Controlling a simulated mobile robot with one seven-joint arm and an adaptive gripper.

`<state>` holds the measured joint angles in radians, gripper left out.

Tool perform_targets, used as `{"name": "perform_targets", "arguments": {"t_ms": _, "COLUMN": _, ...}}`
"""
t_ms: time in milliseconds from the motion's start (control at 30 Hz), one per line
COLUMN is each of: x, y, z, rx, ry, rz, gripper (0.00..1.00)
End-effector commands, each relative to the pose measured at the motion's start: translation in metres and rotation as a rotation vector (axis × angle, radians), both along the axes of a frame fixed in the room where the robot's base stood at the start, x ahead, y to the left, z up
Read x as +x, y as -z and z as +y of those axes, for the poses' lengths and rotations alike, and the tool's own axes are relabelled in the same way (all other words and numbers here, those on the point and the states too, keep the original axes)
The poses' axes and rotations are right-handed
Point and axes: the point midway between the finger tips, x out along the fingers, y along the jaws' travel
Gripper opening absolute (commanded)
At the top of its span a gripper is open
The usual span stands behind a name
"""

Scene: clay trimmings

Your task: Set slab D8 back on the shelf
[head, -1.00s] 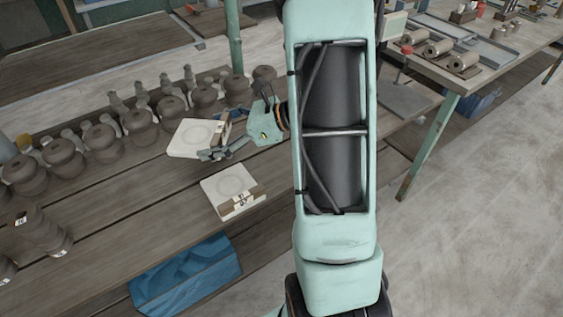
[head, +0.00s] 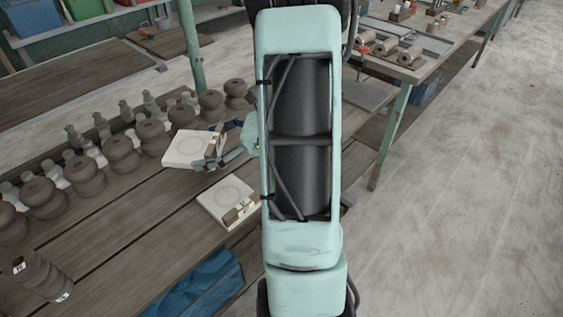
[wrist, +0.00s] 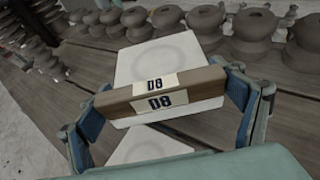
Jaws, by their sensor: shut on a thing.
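Slab D8 (head: 190,149) is a square white slab with a faint round mark. Along its near edge runs a brown strip with D8 labels (wrist: 160,92). My gripper (head: 210,160) is shut on this slab, with blue fingers at the two ends of the brown strip in the wrist view (wrist: 160,108). The slab seems held above the wooden boards, slightly tilted in the wrist view. A second white slab (head: 228,195) with a brown labelled strip lies on the boards just nearer; its label is too small to read surely. Part of it shows in the wrist view (wrist: 150,146).
Several brown clay pots (head: 147,135) stand in rows left of and behind the held slab. A dark stacked pot (head: 40,275) stands at the front left. A green post (head: 190,50) rises behind. Blue material (head: 195,285) lies below the boards. Bare floor (head: 460,190) is at right.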

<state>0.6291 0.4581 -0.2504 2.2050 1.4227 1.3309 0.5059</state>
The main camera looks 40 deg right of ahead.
Motion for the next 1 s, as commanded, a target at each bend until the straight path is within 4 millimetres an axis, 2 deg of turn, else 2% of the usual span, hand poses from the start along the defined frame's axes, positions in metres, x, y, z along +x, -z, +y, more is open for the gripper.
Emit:
{"name": "perform_targets", "arguments": {"t_ms": 33, "x": -0.009, "y": -0.003, "z": -0.023, "rx": 0.001, "ry": 0.046, "rz": -0.002, "gripper": 0.45}}
{"name": "perform_targets", "arguments": {"t_ms": 100, "x": -0.021, "y": -0.005, "z": -0.049, "rx": 0.001, "ry": 0.099, "rz": -0.002, "gripper": 0.45}}
{"name": "perform_targets", "arguments": {"t_ms": 267, "x": -0.055, "y": -0.009, "z": -0.104, "rx": 0.001, "ry": 0.217, "rz": -0.002, "gripper": 0.45}}
{"name": "perform_targets", "arguments": {"t_ms": 500, "x": -0.119, "y": -0.015, "z": -0.173, "rx": 0.0, "ry": 0.393, "rz": -0.002, "gripper": 0.45}}
{"name": "perform_targets", "arguments": {"t_ms": 700, "x": -0.177, "y": -0.02, "z": -0.216, "rx": 0.0, "ry": 0.531, "rz": -0.002, "gripper": 0.45}}
{"name": "perform_targets", "arguments": {"t_ms": 800, "x": -0.201, "y": -0.021, "z": -0.229, "rx": -0.001, "ry": 0.583, "rz": -0.001, "gripper": 0.45}}
{"name": "perform_targets", "arguments": {"t_ms": 1000, "x": -0.227, "y": -0.023, "z": -0.242, "rx": -0.001, "ry": 0.639, "rz": -0.001, "gripper": 0.45}}
